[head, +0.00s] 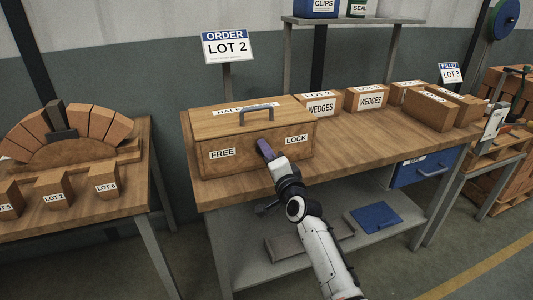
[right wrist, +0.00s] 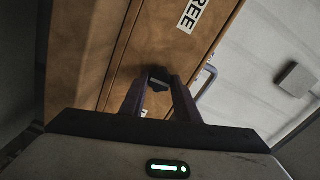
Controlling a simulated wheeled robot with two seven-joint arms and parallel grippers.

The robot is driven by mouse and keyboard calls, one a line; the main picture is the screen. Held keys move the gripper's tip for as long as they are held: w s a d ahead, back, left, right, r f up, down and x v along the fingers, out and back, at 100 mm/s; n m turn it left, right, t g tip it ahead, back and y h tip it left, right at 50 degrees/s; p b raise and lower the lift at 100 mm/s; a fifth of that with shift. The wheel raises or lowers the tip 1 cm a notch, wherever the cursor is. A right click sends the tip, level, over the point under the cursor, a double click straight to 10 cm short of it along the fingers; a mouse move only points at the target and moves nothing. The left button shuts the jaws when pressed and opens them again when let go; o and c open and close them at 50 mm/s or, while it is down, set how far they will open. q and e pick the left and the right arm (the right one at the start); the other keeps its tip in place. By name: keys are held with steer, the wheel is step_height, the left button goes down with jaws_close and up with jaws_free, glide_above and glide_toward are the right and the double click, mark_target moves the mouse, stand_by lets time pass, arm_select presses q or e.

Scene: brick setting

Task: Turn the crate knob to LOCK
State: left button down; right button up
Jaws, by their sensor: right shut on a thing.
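The wooden crate (head: 215,128) stands on the workbench, with a FREE label (head: 222,153) at the left of its front and a LOCK label (head: 297,139) at the right. A grey handle (head: 257,113) is on its lid. My right gripper (head: 265,150) is at the crate front between the two labels, nearer LOCK. In the right wrist view its fingers close on the dark knob (right wrist: 158,80). In the head view the gripper hides the knob, so I cannot tell which way it points. The FREE label also shows in the right wrist view (right wrist: 192,15). My left gripper is out of view.
Boxes labelled WEDGES (head: 321,105) stand right of the crate, with brown blocks (head: 431,109) beyond. An ORDER LOT 2 sign (head: 228,46) stands behind. A brick arch (head: 80,130) is on the left table. The bench front is clear right of my arm.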

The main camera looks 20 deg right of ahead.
steer(key=o, duration=1.1)
steer(key=shift+c, duration=0.2)
steer(key=shift+s, duration=0.1)
steer(key=shift+s+p, duration=0.2)
steer(key=shift+p, duration=0.15)
steer(key=s+p, duration=0.3)
steer(key=s, duration=0.6)
steer(key=shift+s+d+p, duration=0.15)
steer(key=shift+s+p, duration=0.25)
steer(key=shift+f, duration=0.15)
